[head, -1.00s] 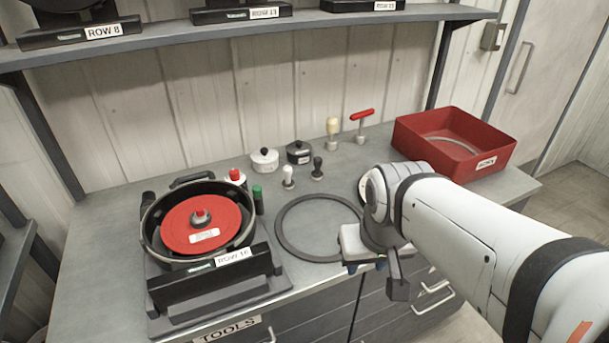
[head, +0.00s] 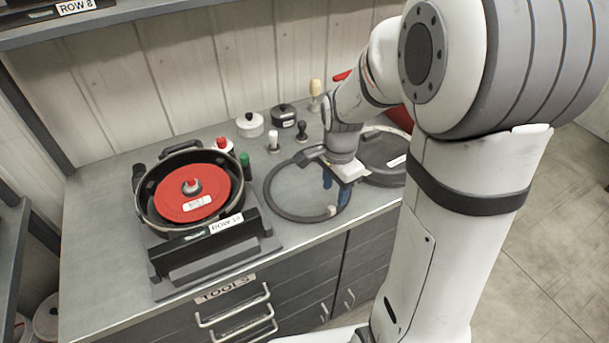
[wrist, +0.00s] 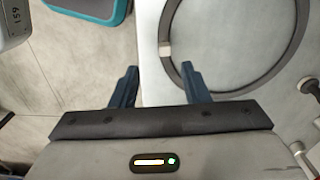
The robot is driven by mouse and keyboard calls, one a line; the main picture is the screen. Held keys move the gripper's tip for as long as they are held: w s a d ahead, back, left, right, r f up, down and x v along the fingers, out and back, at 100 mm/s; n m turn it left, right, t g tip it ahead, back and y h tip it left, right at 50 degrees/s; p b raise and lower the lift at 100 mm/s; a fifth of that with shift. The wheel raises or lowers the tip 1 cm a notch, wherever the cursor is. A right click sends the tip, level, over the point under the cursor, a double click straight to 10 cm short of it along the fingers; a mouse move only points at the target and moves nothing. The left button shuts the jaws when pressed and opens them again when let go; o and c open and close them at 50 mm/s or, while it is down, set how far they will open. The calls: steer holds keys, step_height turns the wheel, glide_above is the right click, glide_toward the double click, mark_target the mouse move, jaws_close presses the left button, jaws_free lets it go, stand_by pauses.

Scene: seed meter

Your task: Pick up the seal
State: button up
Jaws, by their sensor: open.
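The seal (head: 269,194) appears to be the thin dark grey ring lying flat on the bench, right of the seed meter (head: 190,192). It has one small pale patch on its rim. My gripper (head: 336,188) is open and empty, over the ring's right side, fingers pointing down. In the wrist view the ring (wrist: 243,91) lies at the upper right. There my blue fingertips (wrist: 159,68) are apart, with the pale patch just beyond the gap between them. The height of the fingers above the ring is hard to tell.
A dark round lid (head: 383,158) lies right of the ring, partly behind my arm. White (head: 250,124) and black (head: 283,115) pots and small knobbed tools (head: 302,131) stand behind it. A red bin (head: 401,117) is mostly hidden. The bench's front edge is close.

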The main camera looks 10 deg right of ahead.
mark_target(332, 207)
steer(key=f, duration=0.5)
steer(key=f+p, duration=0.1)
steer(key=f, duration=0.1)
steer(key=shift+w+f, duration=0.15)
steer(key=shift+w, duration=0.2)
jaws_close()
